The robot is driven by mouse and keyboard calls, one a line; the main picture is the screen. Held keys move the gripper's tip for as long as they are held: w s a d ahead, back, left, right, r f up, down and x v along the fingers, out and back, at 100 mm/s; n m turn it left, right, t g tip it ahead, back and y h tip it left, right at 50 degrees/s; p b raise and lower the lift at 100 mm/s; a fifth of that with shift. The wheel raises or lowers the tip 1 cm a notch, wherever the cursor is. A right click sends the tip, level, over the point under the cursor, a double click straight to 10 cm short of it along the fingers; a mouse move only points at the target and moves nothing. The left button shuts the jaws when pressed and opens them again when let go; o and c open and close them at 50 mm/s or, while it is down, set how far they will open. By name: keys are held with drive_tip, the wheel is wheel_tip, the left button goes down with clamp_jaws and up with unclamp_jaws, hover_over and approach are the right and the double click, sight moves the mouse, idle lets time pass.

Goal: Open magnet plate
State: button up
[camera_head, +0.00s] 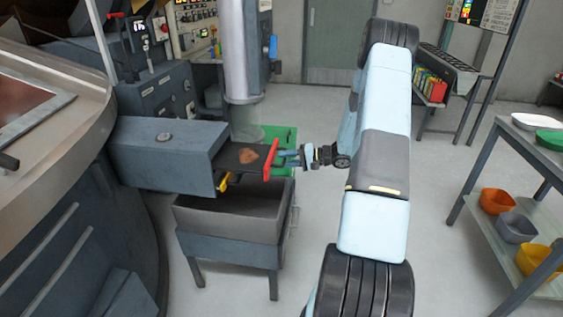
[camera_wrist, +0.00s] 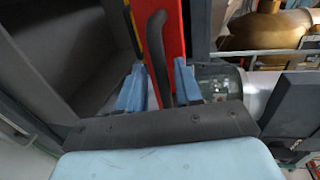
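The magnet plate (camera_head: 238,157) is a dark flat slide sticking out of the grey-blue housing (camera_head: 160,150), with a brown lump (camera_head: 249,156) on top. Its red front (camera_head: 271,160) faces my arm and also shows upright in the wrist view (camera_wrist: 172,30). A dark curved handle (camera_wrist: 157,50) stands out from the red front. My gripper (camera_head: 291,156) is at the red front. In the wrist view its blue fingers (camera_wrist: 158,80) stand apart on either side of the handle, with gaps visible. Contact with the handle cannot be made out.
An open grey bin (camera_head: 228,240) on legs stands below the plate. A yellow part (camera_head: 224,182) sits under the housing. A shelf with bowls (camera_head: 516,228) stands at right. Floor around my arm is clear.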

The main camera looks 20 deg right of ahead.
drive_tip(key=v, duration=1.3)
drive_tip(key=shift+d, duration=0.1)
drive_tip(key=s+a+r+n+g+h, duration=0.2)
drive_tip(key=s+a+r+g+h, duration=0.15)
drive_tip(key=a+r, duration=0.65)
drive_tip(key=s+a+r+n+g+h, duration=0.25)
drive_tip(key=s+a+r+g, duration=0.2)
drive_tip(key=a+r, duration=0.5)
drive_tip(key=s+a+r+t+h, duration=0.1)
drive_tip(key=s+a+r+h, duration=0.1)
drive_tip(key=s, duration=0.5)
drive_tip(key=s+a+r+n+t+h, duration=0.1)
drive_tip(key=s+a+r+t+h, duration=0.1)
drive_tip(key=s+r, duration=0.3)
drive_tip(key=s+a+r+n+t+h, duration=0.1)
drive_tip(key=s+a+r+h, duration=0.2)
drive_tip(key=s, duration=0.6)
drive_tip(key=shift+s+r+t, duration=0.4)
drive_tip(key=shift+r, duration=0.25)
drive_tip(key=shift+d, duration=0.1)
